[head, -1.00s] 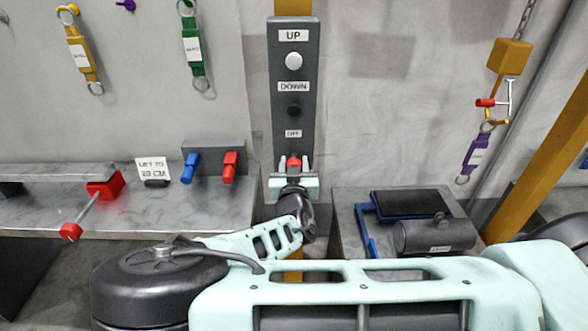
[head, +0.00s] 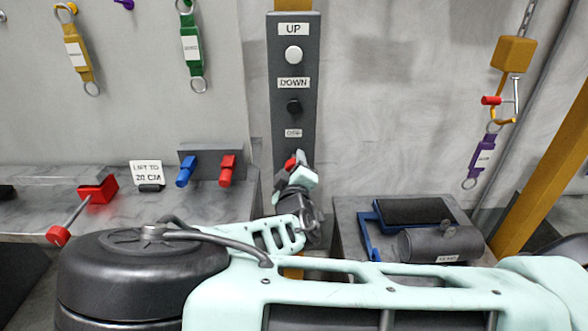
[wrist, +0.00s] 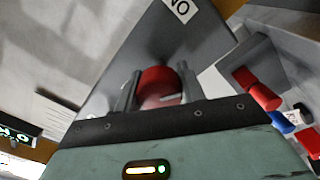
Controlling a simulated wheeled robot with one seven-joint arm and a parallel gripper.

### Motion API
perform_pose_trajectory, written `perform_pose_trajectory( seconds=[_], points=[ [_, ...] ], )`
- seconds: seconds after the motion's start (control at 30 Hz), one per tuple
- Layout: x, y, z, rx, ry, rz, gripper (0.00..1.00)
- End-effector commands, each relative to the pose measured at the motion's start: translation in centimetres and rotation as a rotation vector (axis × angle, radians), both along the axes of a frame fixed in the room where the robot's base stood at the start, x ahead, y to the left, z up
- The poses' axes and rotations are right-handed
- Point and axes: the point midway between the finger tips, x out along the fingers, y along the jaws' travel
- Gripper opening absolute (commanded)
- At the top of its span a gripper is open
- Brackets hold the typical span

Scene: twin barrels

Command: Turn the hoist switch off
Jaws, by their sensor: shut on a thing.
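The grey hoist panel (head: 293,75) stands upright on a post in the head view, with a white UP button (head: 294,55) and a black DOWN button (head: 294,106). The red switch knob (head: 290,162) sits at its lower end, partly hidden by my gripper (head: 297,163). In the wrist view the red knob (wrist: 158,86) lies between my two fingers (wrist: 158,88), which are shut on it, with a pale pointer line to one side.
On the left bench (head: 150,215), a block with blue and red handles (head: 203,165) stands beside a lift-height sign (head: 147,173). A dark cylinder (head: 440,244) and blue frame (head: 368,235) rest at right. A hook block (head: 512,54) hangs on a chain with a purple tag.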

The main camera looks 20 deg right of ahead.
Motion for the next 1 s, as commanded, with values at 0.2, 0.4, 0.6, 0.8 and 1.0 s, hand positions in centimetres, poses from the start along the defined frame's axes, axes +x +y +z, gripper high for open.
perform_pose_trajectory(
  seconds=[0.2,0.4,0.6,0.8,1.0],
  points=[
    [-0.03,0.03,-0.08,-0.182,0.058,0.0,0.17],
    [-0.02,0.03,-0.05,-0.311,0.1,0.0,0.17],
    [-0.01,0.02,-0.03,-0.396,0.127,0.0,0.17],
    [-0.01,0.04,0.0,-0.437,0.141,0.001,0.17],
    [0.0,0.05,0.0,-0.448,0.145,0.001,0.17]
  ],
)
